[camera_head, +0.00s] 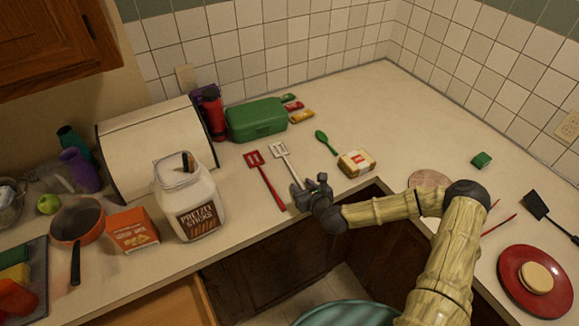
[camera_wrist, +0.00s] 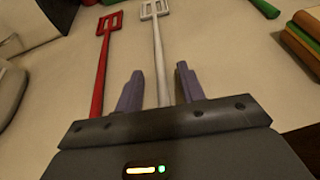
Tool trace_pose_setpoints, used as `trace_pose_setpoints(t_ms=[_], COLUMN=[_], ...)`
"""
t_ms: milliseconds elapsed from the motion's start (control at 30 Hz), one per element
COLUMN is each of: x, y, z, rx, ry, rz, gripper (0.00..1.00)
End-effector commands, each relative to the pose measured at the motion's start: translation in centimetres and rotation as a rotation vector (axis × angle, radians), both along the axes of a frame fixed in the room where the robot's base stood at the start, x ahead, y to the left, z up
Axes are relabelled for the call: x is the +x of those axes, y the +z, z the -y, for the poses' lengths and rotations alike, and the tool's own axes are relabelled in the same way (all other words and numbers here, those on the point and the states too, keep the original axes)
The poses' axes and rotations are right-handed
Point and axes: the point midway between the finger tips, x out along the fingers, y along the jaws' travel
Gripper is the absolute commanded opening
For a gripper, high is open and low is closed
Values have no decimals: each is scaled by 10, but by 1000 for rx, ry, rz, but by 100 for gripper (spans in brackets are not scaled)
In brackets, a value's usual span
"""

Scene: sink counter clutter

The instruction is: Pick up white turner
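The white turner (camera_head: 284,160) lies on the counter, its slotted head toward the back wall and its handle toward the front edge. In the wrist view the white turner (camera_wrist: 157,45) runs straight up the picture, its handle between my two fingers. My gripper (camera_head: 309,186) is at the handle end near the counter's front edge. In the wrist view my gripper (camera_wrist: 158,80) is open, with a gap on each side of the handle. The handle's end is hidden by the gripper body. I cannot tell the fingers' exact height.
A red turner (camera_head: 265,181) lies close on the left, roughly parallel. A green spoon (camera_head: 326,142) and a wrapped sandwich-like item (camera_head: 356,163) lie on the right. A green lunch box (camera_head: 256,120) stands behind; a pretzel jar (camera_head: 190,199) stands left. The counter behind the spoon is clear.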

Motion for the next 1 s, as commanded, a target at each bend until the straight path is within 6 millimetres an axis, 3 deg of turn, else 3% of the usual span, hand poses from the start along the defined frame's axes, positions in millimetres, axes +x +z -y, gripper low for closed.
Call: trace_pose_setpoints(t_ms=[267,500,833,1000], x=[0,0,0,1], y=[0,0,2,18], z=[0,0,0,0], rx=[-1,-1,0,0], ry=[0,0,0,1], rz=[0,0,1,4], gripper=[39,0,0,0])
